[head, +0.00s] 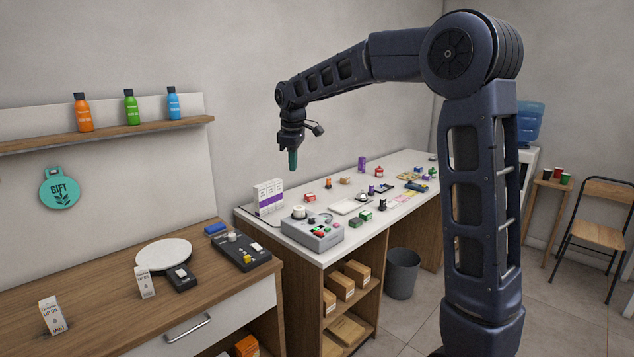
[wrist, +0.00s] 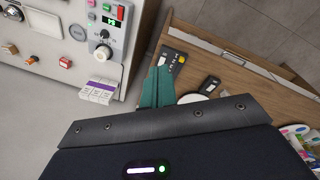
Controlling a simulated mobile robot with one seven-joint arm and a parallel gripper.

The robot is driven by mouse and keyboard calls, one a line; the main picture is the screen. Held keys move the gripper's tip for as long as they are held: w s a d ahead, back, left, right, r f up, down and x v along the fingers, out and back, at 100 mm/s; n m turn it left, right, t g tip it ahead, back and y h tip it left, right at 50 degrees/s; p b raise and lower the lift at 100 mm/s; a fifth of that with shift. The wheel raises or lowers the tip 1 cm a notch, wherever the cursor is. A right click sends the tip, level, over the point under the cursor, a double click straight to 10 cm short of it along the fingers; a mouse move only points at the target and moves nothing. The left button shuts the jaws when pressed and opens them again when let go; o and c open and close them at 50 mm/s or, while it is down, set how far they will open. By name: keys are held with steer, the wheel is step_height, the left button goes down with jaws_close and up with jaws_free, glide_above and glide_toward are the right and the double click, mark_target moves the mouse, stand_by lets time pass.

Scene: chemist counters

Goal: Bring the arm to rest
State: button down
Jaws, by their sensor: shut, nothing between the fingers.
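My gripper (head: 293,160) hangs from the raised, outstretched arm, fingers pointing down, above the counters. Its teal fingers are together and empty; they also show in the wrist view (wrist: 158,88). Nothing touches the fingers in either view. In the head view the gripper appears above the near left end of the white counter (head: 388,171), with a clear gap below the fingertips.
A grey device (head: 313,232) and a white-and-purple box (head: 268,197) stand on the white counter among several small items. The wooden counter (head: 95,300) holds a round white plate (head: 163,255) and a black keypad device (head: 238,252). A shelf (head: 110,133) carries three bottles.

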steer(key=s+d+r+m+t, duration=0.1)
steer(key=s+d+m, duration=0.4)
steer(key=d, duration=0.6)
steer(key=s+d+r+m, duration=0.1)
steer(key=s+d+m, duration=0.2)
steer(key=s+d, duration=0.7)
steer(key=s+d+f+m+t, duration=0.1)
steer(key=s+d+f+m, duration=0.2)
steer(key=s+d, duration=0.4)
steer(key=s+d+f+m, duration=0.4)
steer(key=s+d+f, duration=0.2)
steer(key=s+d, duration=0.1)
steer(key=shift+s+d+m+t, duration=0.2)
steer(key=shift+s+m+t, duration=0.1)
steer(key=shift+t, duration=0.1)
